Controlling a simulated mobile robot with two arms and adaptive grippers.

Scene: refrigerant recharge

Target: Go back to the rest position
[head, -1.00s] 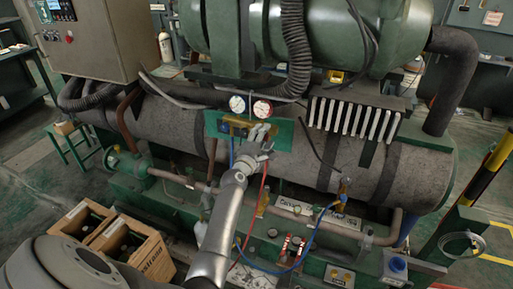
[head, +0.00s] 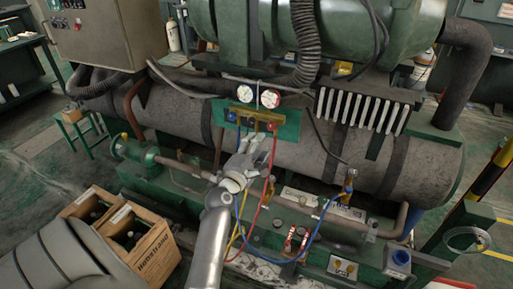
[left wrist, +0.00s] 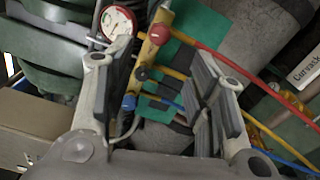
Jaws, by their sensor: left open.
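My left gripper (head: 255,145) is open, just below and in front of the gauge manifold (head: 252,117) in the head view. The manifold has a blue-marked gauge (head: 244,93) and a red-marked gauge (head: 270,98) and sits against a green plate (head: 288,126). In the left wrist view my fingers (left wrist: 163,75) are spread and hold nothing. The brass manifold body (left wrist: 150,52) and the red gauge (left wrist: 117,22) show beyond the gap between them. My right gripper is not in view.
Red, blue and yellow hoses (head: 261,190) hang from the manifold close to my left gripper. A large grey tank (head: 290,160) lies behind it. A wooden crate with bottles (head: 145,240) stands at lower left. Open floor (head: 35,180) lies at far left.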

